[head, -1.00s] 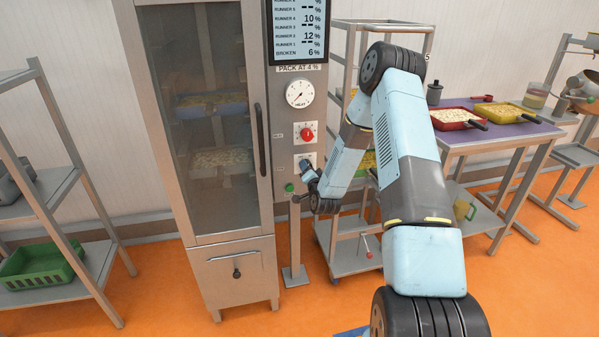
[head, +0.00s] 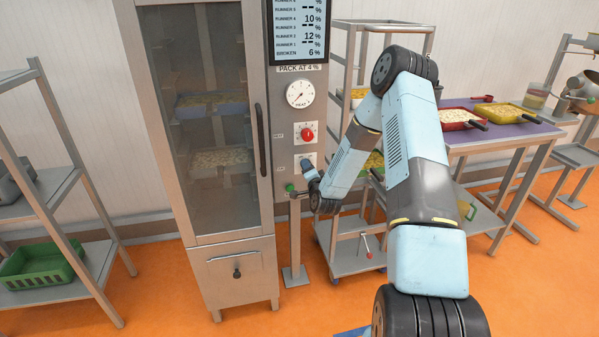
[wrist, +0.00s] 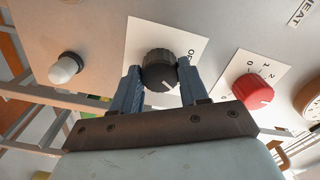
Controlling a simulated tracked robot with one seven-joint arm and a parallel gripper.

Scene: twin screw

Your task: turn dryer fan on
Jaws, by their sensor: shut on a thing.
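The dryer (head: 200,130) is a tall steel cabinet with a glass door and a control column (head: 305,85) on its right side. In the wrist view, a black knob (wrist: 159,70) with a white pointer line sits on a white plate (wrist: 187,40) with partly hidden lettering. My gripper (wrist: 160,78) is shut on this black knob, one finger on each side. In the head view, my gripper (head: 309,174) is at the lowest dial plate of the column, and it mostly hides the knob.
A red knob (wrist: 253,92) with a numbered plate is right of the black knob. A heat gauge (head: 300,94) is higher up. A steel rack (head: 345,240) stands close right of the column.

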